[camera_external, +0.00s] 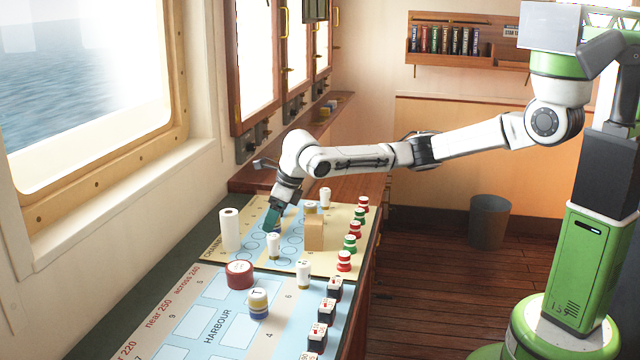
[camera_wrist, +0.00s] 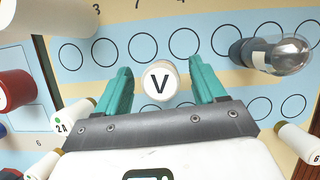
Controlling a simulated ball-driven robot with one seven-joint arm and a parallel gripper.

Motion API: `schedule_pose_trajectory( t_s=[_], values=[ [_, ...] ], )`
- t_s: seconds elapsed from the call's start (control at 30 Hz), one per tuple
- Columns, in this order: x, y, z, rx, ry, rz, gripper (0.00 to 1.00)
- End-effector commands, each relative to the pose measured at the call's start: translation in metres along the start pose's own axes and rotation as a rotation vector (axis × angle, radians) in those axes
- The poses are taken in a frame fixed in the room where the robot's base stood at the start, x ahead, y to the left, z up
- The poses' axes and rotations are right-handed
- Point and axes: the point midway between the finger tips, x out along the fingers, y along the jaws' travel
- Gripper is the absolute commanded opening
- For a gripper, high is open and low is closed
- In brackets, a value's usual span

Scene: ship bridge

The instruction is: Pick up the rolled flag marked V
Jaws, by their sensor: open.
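The rolled flag marked V (camera_wrist: 160,82) is a pale roll standing on end, its round white top showing a black V in the wrist view. My gripper (camera_wrist: 160,88) is open, with one teal finger on each side of the flag. Gaps show between the fingers and the roll, and nothing is gripped. In the external view my gripper (camera_external: 271,220) points down low over the blue and cream board. There I cannot clearly make out the V flag, which is probably hidden by the fingers.
A white roll marked 2A (camera_wrist: 70,115) stands just left of my gripper. A glass-topped object (camera_wrist: 275,54) is at upper right and another roll (camera_wrist: 300,140) at lower right. The external view shows a tall white roll (camera_external: 230,230), a red tin (camera_external: 239,274) and a tan block (camera_external: 315,235).

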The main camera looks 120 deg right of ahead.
Motion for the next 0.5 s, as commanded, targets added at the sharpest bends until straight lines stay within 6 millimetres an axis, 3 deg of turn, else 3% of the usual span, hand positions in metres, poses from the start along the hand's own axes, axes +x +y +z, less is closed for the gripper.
schedule_pose_trajectory(
  t_s=[0.13,0.4,0.5],
  values=[
    [0.014,-0.001,0.0,0.001,0.0,-0.001,0.7],
    [0.017,-0.001,0.0,0.001,-0.001,-0.001,0.7],
    [0.017,-0.001,0.0,0.001,-0.001,-0.001,0.6]
  ],
)
